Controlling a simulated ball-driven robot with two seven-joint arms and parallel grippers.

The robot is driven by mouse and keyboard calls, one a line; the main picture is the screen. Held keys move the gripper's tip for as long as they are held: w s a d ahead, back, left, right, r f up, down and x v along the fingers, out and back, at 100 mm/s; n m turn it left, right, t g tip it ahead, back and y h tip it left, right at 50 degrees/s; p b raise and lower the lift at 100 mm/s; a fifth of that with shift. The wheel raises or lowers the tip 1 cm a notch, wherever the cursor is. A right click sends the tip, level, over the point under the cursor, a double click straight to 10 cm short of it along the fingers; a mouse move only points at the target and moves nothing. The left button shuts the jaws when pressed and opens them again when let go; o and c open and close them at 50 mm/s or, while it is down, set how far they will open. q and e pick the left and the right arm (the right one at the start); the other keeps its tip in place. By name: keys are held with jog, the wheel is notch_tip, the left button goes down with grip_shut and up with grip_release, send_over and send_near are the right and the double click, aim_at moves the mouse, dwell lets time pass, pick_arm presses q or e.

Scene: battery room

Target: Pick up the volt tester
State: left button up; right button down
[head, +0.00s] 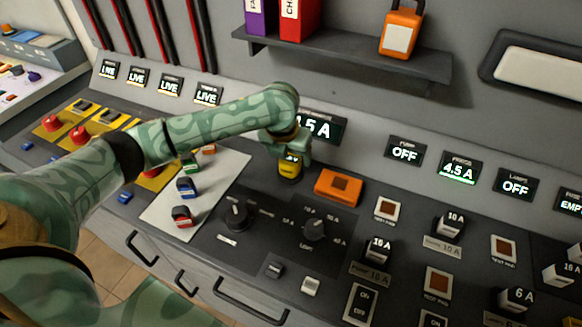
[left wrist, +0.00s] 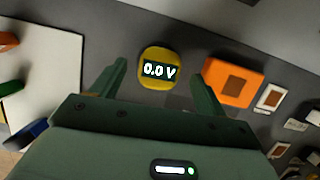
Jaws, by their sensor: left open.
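The volt tester (head: 289,168) is a small yellow device on the dark console, partly covered by my left gripper in the head view. Its display reads 0.0 V in the left wrist view (left wrist: 159,68). My left gripper (head: 290,150) is directly above it, pointing down. In the left wrist view the two green fingers (left wrist: 161,78) are apart, and the tester shows between and a little beyond their tips. I cannot tell whether either finger touches it. My right gripper is not in view.
An orange block with a brown square (head: 338,187) sits close right of the tester. A white panel (head: 207,210) with coloured clips lies to the left. Knobs (head: 236,213) stand in front. A shelf (head: 350,55) overhangs behind.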

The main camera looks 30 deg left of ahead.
aim_at(290, 158)
pick_arm(q)
jog(key=b+x, duration=0.2)
jog(key=x, duration=0.3)
jog(key=shift+r, duration=0.15)
jog(key=c, duration=1.1)
jog(key=shift+r, duration=0.1)
jog(key=shift+c, duration=0.2)
jog(key=p+v, duration=0.1)
jog(key=v, duration=0.1)
jog(key=w+p+v, duration=0.1)
jog(key=v, duration=0.1)
jog(key=shift+s+r, duration=0.1)
jog(key=shift+r, duration=0.15)
jog(key=s+d+r+p, duration=0.7)
jog(key=s+d+r, duration=0.1)
jog(key=s, duration=0.2)
jog(key=shift+s+r, duration=0.25)
jog(key=shift+s, duration=0.15)
jog(key=shift+d, duration=0.1)
